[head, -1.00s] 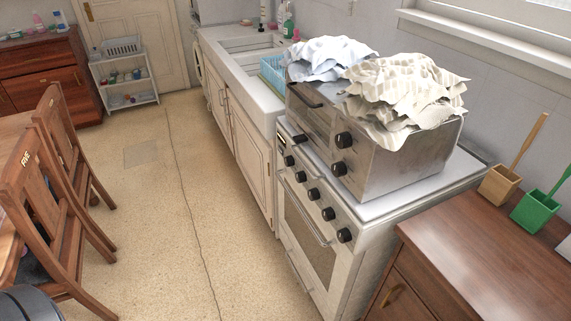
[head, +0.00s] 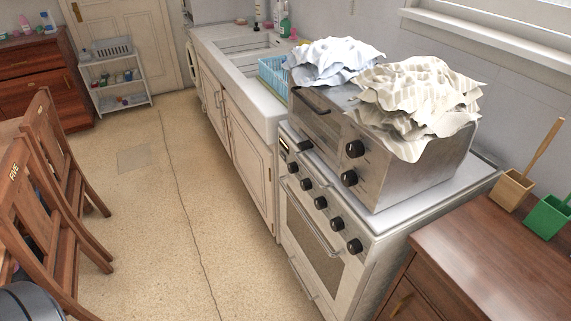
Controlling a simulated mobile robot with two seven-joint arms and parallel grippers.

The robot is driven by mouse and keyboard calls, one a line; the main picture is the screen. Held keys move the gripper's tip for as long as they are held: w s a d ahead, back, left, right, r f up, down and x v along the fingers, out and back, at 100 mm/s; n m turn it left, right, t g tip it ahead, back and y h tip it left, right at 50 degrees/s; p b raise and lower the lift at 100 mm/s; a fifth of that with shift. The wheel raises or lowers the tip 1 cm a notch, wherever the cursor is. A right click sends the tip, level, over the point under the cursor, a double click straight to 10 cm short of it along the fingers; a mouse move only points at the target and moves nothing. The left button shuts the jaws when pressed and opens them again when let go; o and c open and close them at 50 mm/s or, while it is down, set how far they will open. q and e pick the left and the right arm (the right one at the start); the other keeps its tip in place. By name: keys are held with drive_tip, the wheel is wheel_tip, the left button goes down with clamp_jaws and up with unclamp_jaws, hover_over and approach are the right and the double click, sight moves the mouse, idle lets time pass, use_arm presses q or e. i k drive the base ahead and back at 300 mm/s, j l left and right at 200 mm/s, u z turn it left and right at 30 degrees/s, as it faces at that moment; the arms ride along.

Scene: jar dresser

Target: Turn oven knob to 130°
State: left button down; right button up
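A white stove (head: 348,275) stands along the right wall, with several black knobs in a row on its front panel. The nearest stove knob (head: 354,246) is at the right end of that row. A steel countertop oven (head: 415,172) sits on the stove top. Its front carries two black knobs, an upper knob (head: 354,149) and a lower knob (head: 348,178). The angle of the knobs is too small to read. Neither of my grippers is in view.
Crumpled cloths (head: 418,95) lie on the countertop oven. A wooden cabinet (head: 490,265) stands at the right of the stove, a sink counter (head: 245,85) beyond it. Wooden chairs (head: 50,210) stand at the left. The floor (head: 165,210) between is clear.

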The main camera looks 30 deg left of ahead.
sight(293, 167)
drive_tip(key=i+j+z, duration=0.25)
drive_tip(key=j, duration=1.35)
drive_tip(key=i+j+z, duration=0.3)
drive_tip(key=j, duration=1.4)
drive_tip(key=i+j+z, duration=0.1)
drive_tip(key=j+z, duration=0.15)
drive_tip(key=j, duration=1.45)
